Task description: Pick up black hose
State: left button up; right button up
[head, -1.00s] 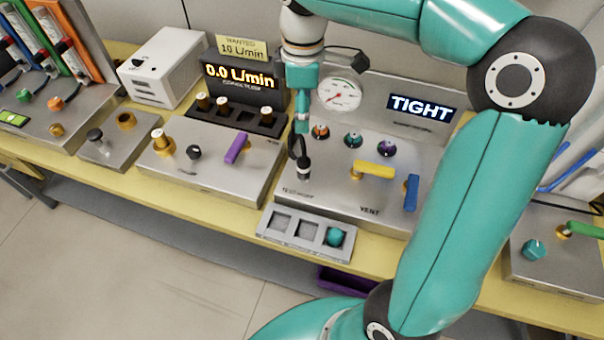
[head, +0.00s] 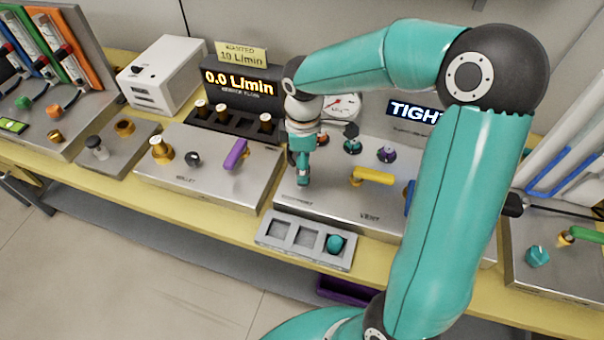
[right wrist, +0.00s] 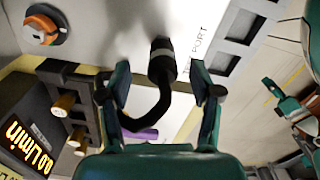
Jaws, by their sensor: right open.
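The black hose (right wrist: 161,88) shows in the right wrist view. Its upper end has a black fitting with a grey band at the panel's test port label, and the hose curves down and left. My right gripper (right wrist: 157,92) is open, with a finger on each side of the hose. The hose's bend passes close to the left finger; I cannot tell if they touch. In the head view my right gripper (head: 302,178) is low over the front left of the test panel (head: 335,198) and hides the hose.
The yellow vent lever (head: 374,175) and round knobs lie right of my gripper. A purple lever (head: 236,154) is on the panel to the left. A grey tray (head: 262,236) with a teal ball (head: 335,243) sits in front. A gauge (head: 343,106) stands behind.

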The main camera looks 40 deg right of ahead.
jog(key=shift+s+a+f, duration=0.1)
jog(key=shift+s+f, duration=0.05)
jog(key=shift+f, duration=1.75)
jog(key=c, duration=1.2)
jog(key=shift+r, duration=0.1)
notch_tip(320, 180, up, 20)
jog(key=shift+p, duration=0.5)
